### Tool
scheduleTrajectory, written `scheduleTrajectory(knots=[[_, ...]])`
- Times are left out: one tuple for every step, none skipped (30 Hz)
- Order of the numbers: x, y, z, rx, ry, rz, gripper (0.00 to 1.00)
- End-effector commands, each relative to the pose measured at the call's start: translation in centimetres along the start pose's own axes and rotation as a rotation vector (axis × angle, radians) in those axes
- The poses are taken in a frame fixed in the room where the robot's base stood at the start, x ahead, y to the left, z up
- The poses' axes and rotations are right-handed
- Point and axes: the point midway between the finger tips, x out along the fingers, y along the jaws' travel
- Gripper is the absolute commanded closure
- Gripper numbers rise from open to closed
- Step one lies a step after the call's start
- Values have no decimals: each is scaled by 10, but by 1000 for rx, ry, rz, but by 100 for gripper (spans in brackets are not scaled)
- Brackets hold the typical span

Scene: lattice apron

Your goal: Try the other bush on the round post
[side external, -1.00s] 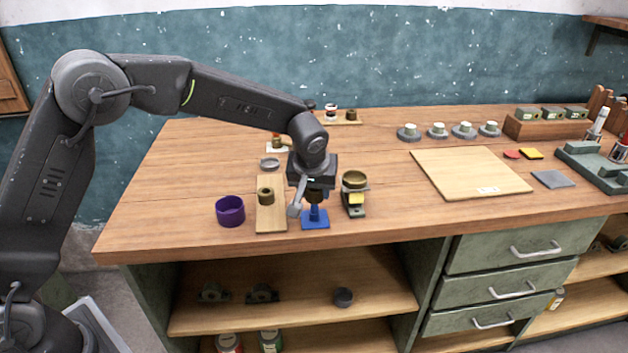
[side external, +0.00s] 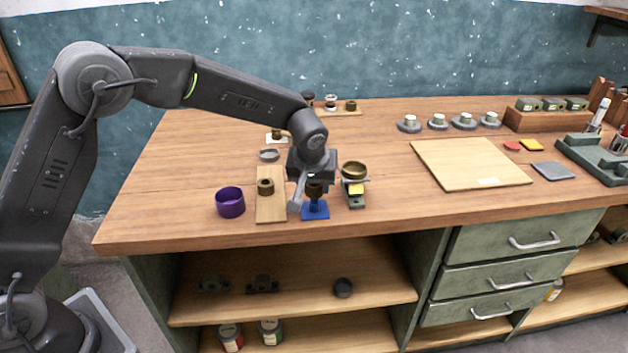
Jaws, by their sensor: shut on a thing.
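My gripper (side external: 315,184) points down over the blue stand (side external: 315,212) near the table's front edge. It is shut on a dark brown bush (side external: 315,190), partly hidden by the jaws. The bush is in line with the stand's short upright post, at or just over its top; I cannot tell how far it is around the post. A second brown bush (side external: 265,186) stands on the narrow wooden board (side external: 270,212) to the left, apart from the gripper.
A purple cup (side external: 230,203) stands left of the board. A brass cup on a stand (side external: 354,172) is close to the right of my gripper. A grey ring (side external: 269,155) lies behind. A flat wooden panel (side external: 470,165) lies to the right, with clear table in front.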

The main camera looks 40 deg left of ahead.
Motion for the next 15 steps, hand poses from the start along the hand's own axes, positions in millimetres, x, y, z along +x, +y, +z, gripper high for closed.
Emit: scheduleTrajectory(knots=[[1,0,0,0,0,0,85],[1,0,0,0,0,0,85],[2,0,1,0,0,0,85],[3,0,1,0,0,0,85],[3,0,1,0,0,0,85],[4,0,2,0,0,0,85],[4,0,2,0,0,0,85],[5,0,2,-1,0,0,85],[6,0,2,-1,0,0,85],[6,0,3,-1,0,0,85],[7,0,3,-1,0,0,85],[8,0,3,-1,0,1,85],[8,0,3,-1,0,1,85],[8,0,4,-1,0,1,85],[9,0,4,-1,0,1,85]])
